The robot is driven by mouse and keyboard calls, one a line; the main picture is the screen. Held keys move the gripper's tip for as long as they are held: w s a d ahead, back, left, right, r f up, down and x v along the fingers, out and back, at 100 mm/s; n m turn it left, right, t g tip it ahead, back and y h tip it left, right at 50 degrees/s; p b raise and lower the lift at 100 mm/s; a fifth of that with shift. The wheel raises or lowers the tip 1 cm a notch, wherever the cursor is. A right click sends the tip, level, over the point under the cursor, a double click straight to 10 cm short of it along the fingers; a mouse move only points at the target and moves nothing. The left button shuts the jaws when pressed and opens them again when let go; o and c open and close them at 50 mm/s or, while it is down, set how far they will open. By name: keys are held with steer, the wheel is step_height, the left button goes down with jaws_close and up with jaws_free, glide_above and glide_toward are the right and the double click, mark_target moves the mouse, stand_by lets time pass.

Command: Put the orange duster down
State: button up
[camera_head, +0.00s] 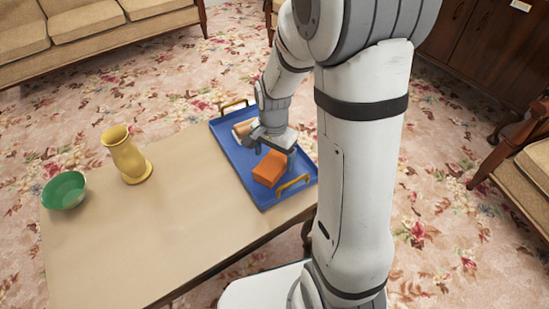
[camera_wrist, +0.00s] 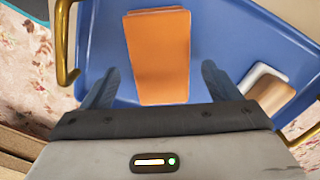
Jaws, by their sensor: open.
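The orange duster (camera_head: 270,168) is a block lying in the blue tray (camera_head: 228,150) on the table. It also shows in the wrist view (camera_wrist: 158,55), ahead of and between my fingers. My gripper (camera_head: 272,145) is just over the tray, close to the duster. In the wrist view my gripper (camera_wrist: 158,85) has its two fingers spread wide, with a gap on each side of the duster. Nothing is held. Whether the duster lies flat on the tray floor is hard to tell.
A tan and white item (camera_wrist: 268,90) lies in the tray beside the duster. The tray has raised yellow handles (camera_head: 294,185). A yellow vase (camera_head: 126,155) and a green bowl (camera_head: 64,191) stand at the left of the table (camera_head: 160,225). The table's middle is bare.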

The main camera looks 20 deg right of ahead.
mark_target(274, 163)
step_height(274, 163, up, 9)
steer(key=p, duration=0.3)
steer(key=s+r+n, duration=0.3)
steer(key=s+n, duration=0.2)
steer(key=s, duration=0.1)
steer(key=s+r+n+t, duration=0.1)
steer(key=s+r+n, duration=0.2)
steer(key=s, duration=0.4)
steer(key=shift+s+d+r+n, duration=0.2)
steer(key=shift+r+n, duration=0.1)
steer(key=shift+n, duration=0.6)
steer(key=shift+o, duration=0.5)
steer(key=shift+a, duration=0.1)
